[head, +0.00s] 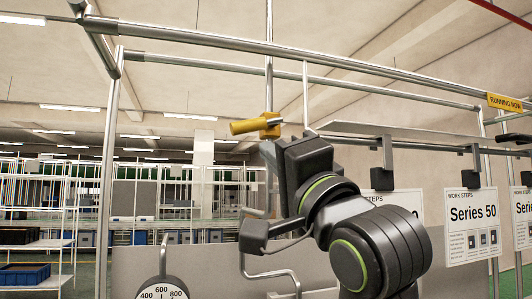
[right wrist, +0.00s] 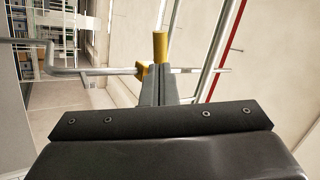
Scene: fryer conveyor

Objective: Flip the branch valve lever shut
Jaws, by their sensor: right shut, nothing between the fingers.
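The branch valve lever (head: 243,127) is a yellow bar lying roughly level across the upright metal pipe (head: 269,60), its free end toward the left. A yellow valve body (head: 271,125) sits at the pipe. My right gripper (right wrist: 160,72) is shut and empty, with its fingertips close to the lever (right wrist: 160,46) and valve body (right wrist: 143,71) in the right wrist view. Whether the fingers touch the lever cannot be told. In the head view, the right wrist stands just below the valve and partly hides the fingers. My left gripper is not in view.
A metal rail (head: 230,38) crosses above the valve, and a shelf (head: 400,130) extends to the right. Work-step signs (head: 470,225) hang at the right. A round gauge (head: 160,290) is at the lower left. The space left of the lever looks open.

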